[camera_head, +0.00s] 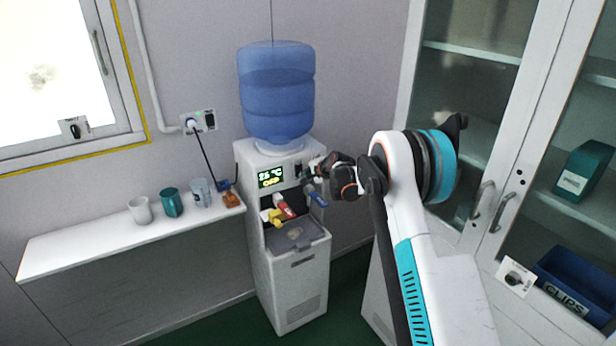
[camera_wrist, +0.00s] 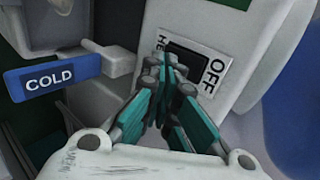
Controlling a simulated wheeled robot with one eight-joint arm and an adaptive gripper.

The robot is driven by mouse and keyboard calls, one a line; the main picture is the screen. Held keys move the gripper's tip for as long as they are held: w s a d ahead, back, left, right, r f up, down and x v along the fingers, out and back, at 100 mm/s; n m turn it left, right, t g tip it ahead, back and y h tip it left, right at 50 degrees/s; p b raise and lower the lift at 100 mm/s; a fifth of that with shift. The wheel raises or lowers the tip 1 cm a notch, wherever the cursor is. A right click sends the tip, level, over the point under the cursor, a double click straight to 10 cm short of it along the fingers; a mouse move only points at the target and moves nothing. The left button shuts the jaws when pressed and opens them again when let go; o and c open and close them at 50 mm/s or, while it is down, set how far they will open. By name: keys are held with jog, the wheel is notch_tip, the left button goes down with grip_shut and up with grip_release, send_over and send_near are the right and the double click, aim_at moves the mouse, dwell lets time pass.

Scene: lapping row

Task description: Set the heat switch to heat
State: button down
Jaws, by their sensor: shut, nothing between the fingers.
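The water dispenser (camera_head: 295,280) stands against the wall in the head view, with a blue bottle (camera_head: 276,92) on top and a lit display (camera_head: 270,177) on its front. In the wrist view, the heat switch (camera_wrist: 190,62) is a black rocker on a white plate marked OFF (camera_wrist: 212,77) at one end; the label at the other end is partly hidden. My gripper (camera_wrist: 168,65) is shut and empty, its tips over the rocker. I cannot tell whether they touch it. Which way the rocker is tilted is hidden. In the head view my gripper (camera_head: 318,166) is at the dispenser's upper right front.
A blue tap lever marked COLD (camera_wrist: 52,78) is close left of my gripper. A shelf (camera_head: 90,235) with cups is at the left; glass-door cabinets (camera_head: 470,130) stand at the right.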

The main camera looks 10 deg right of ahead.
jog(key=shift+w+a+f, duration=0.15)
jog(key=shift+w, duration=0.15)
jog(key=shift+r, duration=0.85)
